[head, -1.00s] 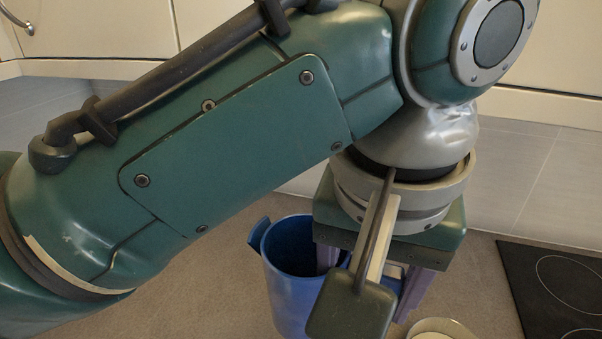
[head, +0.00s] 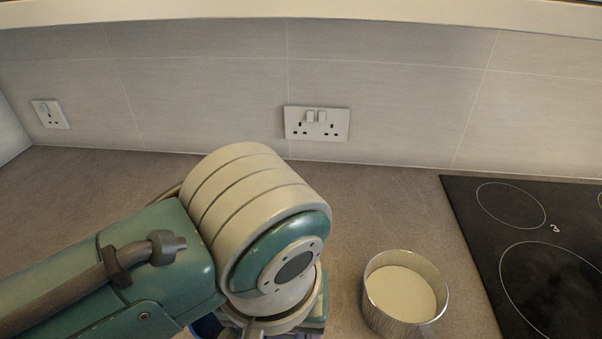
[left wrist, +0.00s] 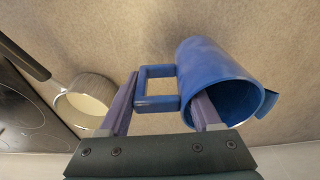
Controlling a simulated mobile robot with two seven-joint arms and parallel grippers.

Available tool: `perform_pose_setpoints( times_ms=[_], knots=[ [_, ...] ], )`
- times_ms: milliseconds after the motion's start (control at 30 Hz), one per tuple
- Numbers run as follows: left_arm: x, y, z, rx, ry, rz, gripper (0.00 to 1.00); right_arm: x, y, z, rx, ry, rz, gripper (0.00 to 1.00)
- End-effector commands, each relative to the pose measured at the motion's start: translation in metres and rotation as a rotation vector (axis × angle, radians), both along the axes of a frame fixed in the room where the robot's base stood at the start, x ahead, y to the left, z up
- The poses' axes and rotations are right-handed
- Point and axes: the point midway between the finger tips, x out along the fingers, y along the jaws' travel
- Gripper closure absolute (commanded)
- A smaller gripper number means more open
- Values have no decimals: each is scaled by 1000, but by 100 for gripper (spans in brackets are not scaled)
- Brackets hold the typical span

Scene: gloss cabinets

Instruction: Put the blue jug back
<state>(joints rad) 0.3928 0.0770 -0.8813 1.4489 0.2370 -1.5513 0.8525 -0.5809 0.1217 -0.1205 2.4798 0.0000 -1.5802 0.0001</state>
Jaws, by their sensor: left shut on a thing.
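The blue jug (left wrist: 215,70) is large in the left wrist view, its open mouth toward the camera and its square handle (left wrist: 157,88) on the left. My left gripper (left wrist: 166,90) is shut on it at the handle side. One finger reaches inside the mouth and the other lies outside, beyond the handle. In the head view my arm comes in from the left and hides the gripper. Only a sliver of the jug (head: 207,326) shows at the bottom edge. I cannot tell whether the jug touches the counter. My right gripper is not in view.
A metal pan (head: 376,309) with pale contents stands just right of my wrist, close to the black hob (head: 480,240). Its dark handle shows in the left wrist view. The tiled wall with sockets (head: 317,124) closes the back. The counter at back left is clear.

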Motion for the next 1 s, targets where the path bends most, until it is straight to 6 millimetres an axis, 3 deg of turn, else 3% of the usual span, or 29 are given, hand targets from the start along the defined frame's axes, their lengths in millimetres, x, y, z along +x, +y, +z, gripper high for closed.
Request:
perform_pose_setpoints(
  times_ms=[300, 700, 733, 1000],
  knots=[
    [0, 0, -39, 1, -1, 0, 100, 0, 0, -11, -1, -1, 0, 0],
    [0, 0, -44, -1, -2, 0, 100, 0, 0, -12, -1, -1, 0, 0],
    [0, 0, -44, 0, -1, 0, 34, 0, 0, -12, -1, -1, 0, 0],
    [0, 0, -43, 0, -1, -1, 5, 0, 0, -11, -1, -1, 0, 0]
  ],
)
